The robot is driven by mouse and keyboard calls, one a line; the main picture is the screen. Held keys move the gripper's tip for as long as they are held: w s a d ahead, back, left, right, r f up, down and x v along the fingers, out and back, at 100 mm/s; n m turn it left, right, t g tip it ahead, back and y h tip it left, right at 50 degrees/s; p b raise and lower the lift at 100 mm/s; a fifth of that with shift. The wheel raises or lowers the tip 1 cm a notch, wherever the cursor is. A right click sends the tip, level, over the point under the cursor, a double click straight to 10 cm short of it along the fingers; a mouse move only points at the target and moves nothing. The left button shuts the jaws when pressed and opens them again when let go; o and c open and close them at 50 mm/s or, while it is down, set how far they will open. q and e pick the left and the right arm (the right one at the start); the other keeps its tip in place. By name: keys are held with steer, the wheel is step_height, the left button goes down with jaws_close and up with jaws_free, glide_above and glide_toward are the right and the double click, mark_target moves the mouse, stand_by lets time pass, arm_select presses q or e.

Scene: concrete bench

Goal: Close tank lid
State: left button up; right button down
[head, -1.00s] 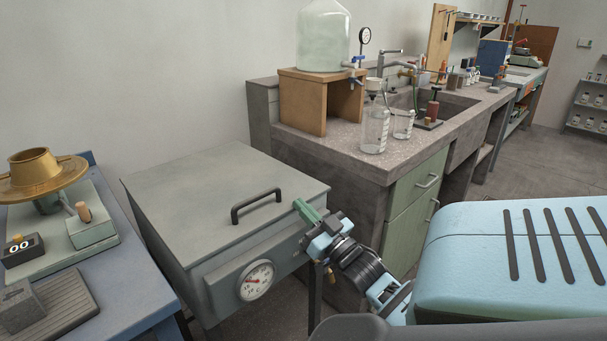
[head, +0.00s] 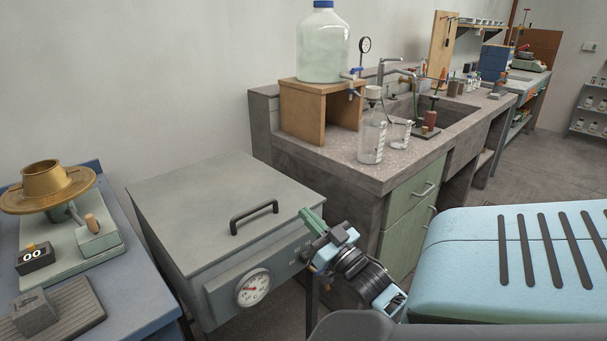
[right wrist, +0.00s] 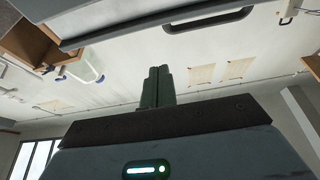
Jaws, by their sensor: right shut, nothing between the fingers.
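The tank (head: 215,300) is a grey-green box with a round dial gauge (head: 253,287) on its front. Its flat lid (head: 190,205) carries a black bar handle (head: 254,217) and lies down over the tank, with no clear gap visible. My right gripper (head: 306,214) is at the lid's front right edge, its green fingers shut and empty; I cannot tell whether they touch the lid. In the right wrist view the shut fingers (right wrist: 157,86) point up the picture, towards a grey slab with a dark handle (right wrist: 208,18). My left gripper is not in view.
A blue bench (head: 135,290) with a brass-topped instrument (head: 48,183) stands left of the tank.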

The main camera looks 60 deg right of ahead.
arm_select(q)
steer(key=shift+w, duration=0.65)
arm_select(e)
steer(key=v, duration=0.6)
steer(key=shift+s, duration=0.2)
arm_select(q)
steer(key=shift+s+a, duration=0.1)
arm_select(e)
steer(key=shift+a+r, duration=0.1)
